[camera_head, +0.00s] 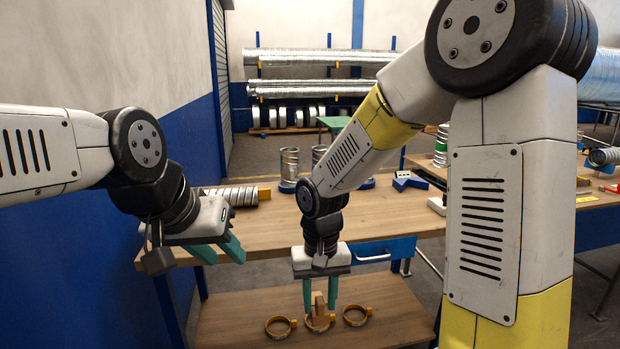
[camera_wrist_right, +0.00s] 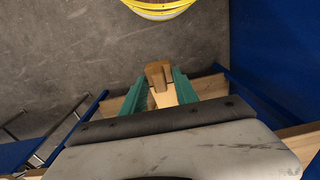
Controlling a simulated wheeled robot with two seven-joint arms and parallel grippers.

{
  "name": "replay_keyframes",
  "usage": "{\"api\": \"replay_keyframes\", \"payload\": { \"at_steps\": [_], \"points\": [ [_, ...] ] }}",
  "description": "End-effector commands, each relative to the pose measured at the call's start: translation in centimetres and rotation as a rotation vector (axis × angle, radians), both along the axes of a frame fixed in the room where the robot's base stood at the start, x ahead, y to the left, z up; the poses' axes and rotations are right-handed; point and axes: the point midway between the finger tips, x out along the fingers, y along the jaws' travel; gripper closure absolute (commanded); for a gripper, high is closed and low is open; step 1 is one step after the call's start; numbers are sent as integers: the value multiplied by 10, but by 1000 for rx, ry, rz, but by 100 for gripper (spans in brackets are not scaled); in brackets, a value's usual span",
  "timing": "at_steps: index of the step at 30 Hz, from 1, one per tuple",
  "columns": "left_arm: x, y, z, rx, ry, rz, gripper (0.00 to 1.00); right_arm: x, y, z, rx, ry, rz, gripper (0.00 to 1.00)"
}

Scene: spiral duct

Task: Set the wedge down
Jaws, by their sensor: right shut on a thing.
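The wedge (camera_head: 318,303) is a small tan-brown wooden piece. My right gripper (camera_head: 320,296) points down and is shut on it, with teal fingers on either side. In the right wrist view the wedge (camera_wrist_right: 158,76) shows between the teal fingertips (camera_wrist_right: 160,88).
The wooden bench top (camera_head: 270,230) is above the shelf, with a spiral duct piece (camera_head: 235,194) and metal cylinders (camera_head: 290,165). A blue drawer (camera_head: 384,251) hangs at its front.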

Motion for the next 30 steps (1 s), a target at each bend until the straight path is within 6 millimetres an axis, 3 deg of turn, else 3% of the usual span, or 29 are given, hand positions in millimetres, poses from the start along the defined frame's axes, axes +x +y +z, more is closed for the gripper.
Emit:
{"api": "replay_keyframes", "payload": {
  "at_steps": [8, 15, 21, 30],
  "points": [
    [0, 0, 0, 0, -1, 0, 64, 40, -34, -26, 3, 3, -58, 100],
    [0, 0, 0, 0, -2, 0, 64, 80, -86, -64, 1, 3, -122, 100],
    [0, 0, 0, 0, -1, 0, 64, 101, -126, -90, -2, 1, -160, 100],
    [0, 0, 0, 0, -2, 0, 64, 106, -135, -96, -3, -3, -165, 100]
  ]
}}
